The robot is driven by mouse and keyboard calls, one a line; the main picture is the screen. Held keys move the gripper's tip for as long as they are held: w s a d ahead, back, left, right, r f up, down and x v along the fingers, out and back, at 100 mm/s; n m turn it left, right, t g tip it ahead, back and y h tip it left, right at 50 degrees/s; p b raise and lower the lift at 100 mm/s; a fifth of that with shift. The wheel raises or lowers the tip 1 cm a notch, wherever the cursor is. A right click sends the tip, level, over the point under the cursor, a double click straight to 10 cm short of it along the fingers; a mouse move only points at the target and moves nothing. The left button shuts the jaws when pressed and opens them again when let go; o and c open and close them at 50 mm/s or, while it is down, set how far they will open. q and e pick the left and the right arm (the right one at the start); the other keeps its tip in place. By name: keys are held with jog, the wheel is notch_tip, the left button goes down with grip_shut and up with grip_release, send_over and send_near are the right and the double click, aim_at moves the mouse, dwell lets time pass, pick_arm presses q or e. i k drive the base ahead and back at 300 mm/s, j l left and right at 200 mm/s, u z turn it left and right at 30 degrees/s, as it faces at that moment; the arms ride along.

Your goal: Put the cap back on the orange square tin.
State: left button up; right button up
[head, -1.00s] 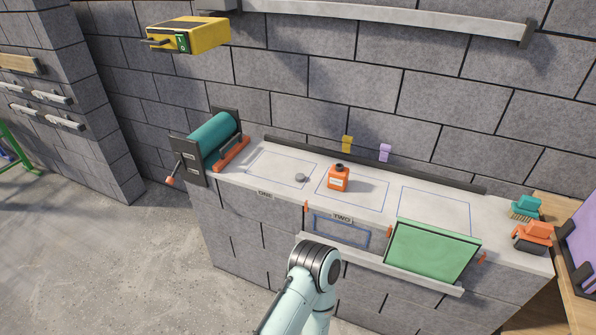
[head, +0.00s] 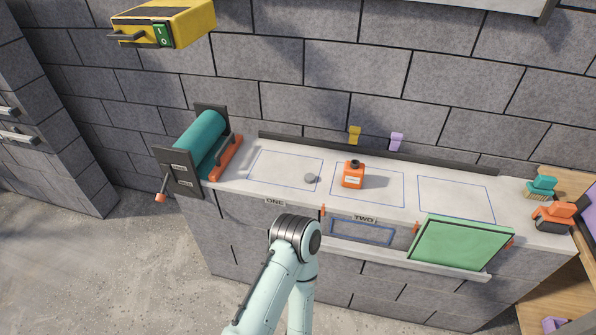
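The orange square tin (head: 353,178) stands upright on the counter, inside the left part of the middle blue outline. It has a white label and a dark, narrow neck on top with no cap on it. A small grey round piece (head: 311,178), which looks like the cap, lies on the counter to the left of the tin, apart from it, near the right edge of the left outline. One pale blue arm of mine reaches up from the bottom, in front of the counter; its dark joint shows, but no fingers. Neither gripper is in view.
A teal roller (head: 205,145) with a crank stands at the counter's left end. A tilted green panel (head: 461,243) is at the front right. Brushes (head: 541,187) sit at the right end. A yellow box (head: 165,24) is on the wall. Counter around tin and cap is clear.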

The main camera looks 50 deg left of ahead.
aim_at(353, 173)
jog(key=j, duration=0.5)
jog(key=k+j, duration=0.15)
jog(key=j, duration=0.85)
jog(key=k+j, duration=0.15)
jog(key=j, duration=0.35)
